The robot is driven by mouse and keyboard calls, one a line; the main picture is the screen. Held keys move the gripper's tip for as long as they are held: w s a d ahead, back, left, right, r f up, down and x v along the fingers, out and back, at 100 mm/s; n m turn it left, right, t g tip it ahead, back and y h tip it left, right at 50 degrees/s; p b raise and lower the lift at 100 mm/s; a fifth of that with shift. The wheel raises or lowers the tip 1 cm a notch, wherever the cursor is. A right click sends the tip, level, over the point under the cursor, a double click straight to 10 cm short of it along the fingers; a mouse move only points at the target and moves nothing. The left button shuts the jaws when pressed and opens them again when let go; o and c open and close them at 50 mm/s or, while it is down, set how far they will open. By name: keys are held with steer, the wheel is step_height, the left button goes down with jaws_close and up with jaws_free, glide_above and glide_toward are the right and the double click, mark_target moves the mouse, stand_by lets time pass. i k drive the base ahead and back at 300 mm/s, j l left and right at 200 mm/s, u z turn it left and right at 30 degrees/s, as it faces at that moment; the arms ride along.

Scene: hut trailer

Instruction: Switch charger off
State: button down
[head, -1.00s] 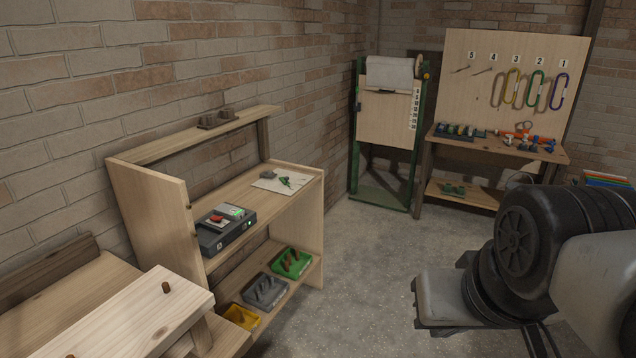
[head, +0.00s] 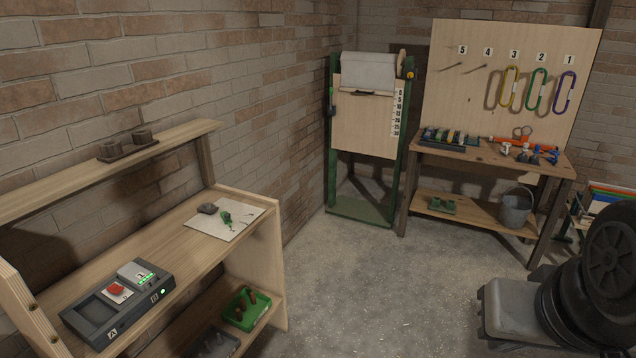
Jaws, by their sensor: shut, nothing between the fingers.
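The charger (head: 76,325) is a dark grey box on the top shelf of the wooden bench at the lower left. It has a dark screen-like recess on its left. A red switch (head: 115,289) sits on a light plate near its middle. A light grey block (head: 131,271) with a row of lit green lights sits in its right part. A small green light (head: 163,291) glows on its front face. Letter labels show on the front, an A at the left. My gripper is not in the head view, so its place relative to the charger cannot be seen.
The wooden bench (head: 187,246) has an upper ledge above the charger. A white sheet (head: 205,231) with small items lies right of the charger. A green tray (head: 262,302) is on the lower shelf. A dark wheel-like form fills the lower right. The middle floor (head: 345,280) is clear.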

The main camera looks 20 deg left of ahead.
mark_target(114, 288)
steer(key=i+j+u, duration=0.1)
steer(key=u, duration=0.3)
steer(key=i+u, duration=0.5)
steer(key=u, duration=0.25)
steer(key=i+l+u, duration=0.1)
steer(key=u, duration=0.25)
steer(key=i+j+u, duration=0.3)
steer(key=i, duration=0.15)
steer(key=i+u, duration=0.3)
steer(key=i, duration=0.2)
